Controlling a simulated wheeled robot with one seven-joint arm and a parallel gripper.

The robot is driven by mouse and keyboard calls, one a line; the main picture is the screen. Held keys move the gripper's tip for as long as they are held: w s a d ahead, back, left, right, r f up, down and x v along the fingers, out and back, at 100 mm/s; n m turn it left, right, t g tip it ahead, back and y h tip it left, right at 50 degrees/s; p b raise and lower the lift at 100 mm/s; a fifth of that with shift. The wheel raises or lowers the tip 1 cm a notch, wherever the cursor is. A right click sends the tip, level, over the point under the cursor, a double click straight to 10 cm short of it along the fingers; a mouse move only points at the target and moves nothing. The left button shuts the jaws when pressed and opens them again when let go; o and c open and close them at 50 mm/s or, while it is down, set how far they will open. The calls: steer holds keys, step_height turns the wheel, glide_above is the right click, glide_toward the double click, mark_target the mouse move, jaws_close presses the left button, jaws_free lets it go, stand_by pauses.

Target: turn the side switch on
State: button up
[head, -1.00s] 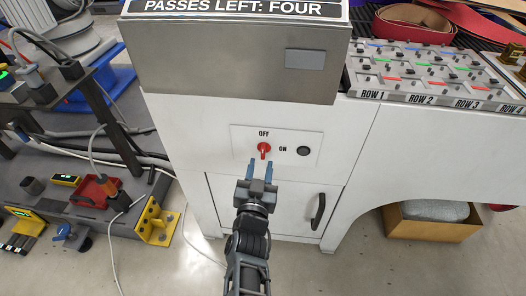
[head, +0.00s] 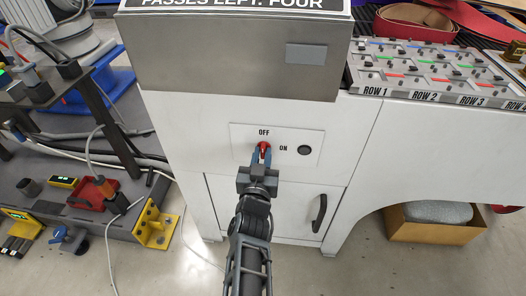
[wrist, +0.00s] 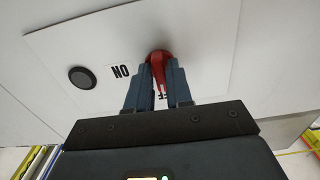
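The side switch is a red rotary knob (head: 264,147) on a white plate (head: 308,135) on the side of the white cabinet. OFF is printed above the knob and ON to its right. The knob's upper end is under the OFF mark. My gripper (head: 264,155) reaches up to it from below, with its two blue fingers drawn in on either side of the knob. In the wrist view, the red knob (wrist: 159,58) sits between the fingertips (wrist: 160,72), which touch its sides. The fingers hide part of the knob and most of the OFF label there.
A round black button (head: 304,150) is right of ON. A cabinet door with a dark handle (head: 319,213) is below the plate. A metal box (head: 235,60) juts out above. A grey bench with a yellow bracket (head: 154,226) stands at left.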

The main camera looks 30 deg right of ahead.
jaws_close()
